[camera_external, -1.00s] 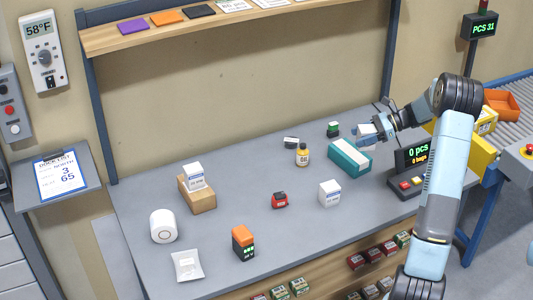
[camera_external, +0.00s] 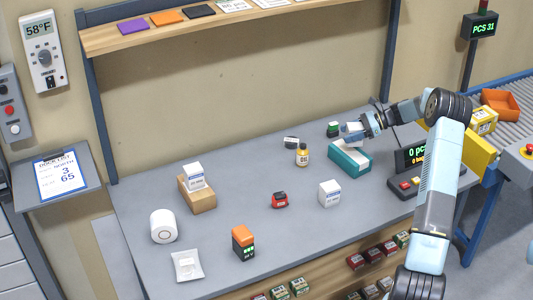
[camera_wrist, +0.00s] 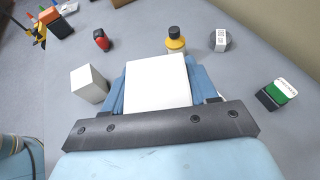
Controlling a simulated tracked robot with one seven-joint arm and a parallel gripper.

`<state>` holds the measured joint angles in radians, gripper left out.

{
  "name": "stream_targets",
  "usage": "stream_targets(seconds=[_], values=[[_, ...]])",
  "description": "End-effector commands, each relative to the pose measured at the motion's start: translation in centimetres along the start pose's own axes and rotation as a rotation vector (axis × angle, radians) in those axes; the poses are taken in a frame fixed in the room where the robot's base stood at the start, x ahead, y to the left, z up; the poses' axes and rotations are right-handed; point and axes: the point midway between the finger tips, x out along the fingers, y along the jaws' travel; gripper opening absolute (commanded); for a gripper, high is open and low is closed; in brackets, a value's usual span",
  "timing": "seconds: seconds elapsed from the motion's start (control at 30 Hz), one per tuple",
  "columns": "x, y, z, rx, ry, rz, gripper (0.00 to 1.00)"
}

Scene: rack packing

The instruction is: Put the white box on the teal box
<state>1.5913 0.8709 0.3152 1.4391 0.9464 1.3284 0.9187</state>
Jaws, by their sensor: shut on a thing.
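My gripper (camera_external: 356,132) is shut on the white box (camera_wrist: 158,82), whose pale face shows between the blue fingers in the wrist view. In the external view, the gripper partly hides the white box (camera_external: 352,127), which is over the far part of the teal box. The teal box (camera_external: 352,163) lies on the table at the right, with a pale band on its top. I cannot tell whether the white box touches it. The teal box is not clearly visible in the wrist view.
Another white box (camera_external: 329,194) and a red item (camera_external: 280,200) are in front.

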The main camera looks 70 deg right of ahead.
Motion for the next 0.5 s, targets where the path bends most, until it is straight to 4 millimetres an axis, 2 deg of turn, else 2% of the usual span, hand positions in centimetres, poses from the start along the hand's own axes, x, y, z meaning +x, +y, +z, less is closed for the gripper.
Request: stream_targets(seconds=[0.37,0.5], values=[[1.1,-1.7,-1.8,0.0,0.0,-0.001,0.21],[1.8,-1.7,-3.6,0.002,-0.002,0.0,0.21]])
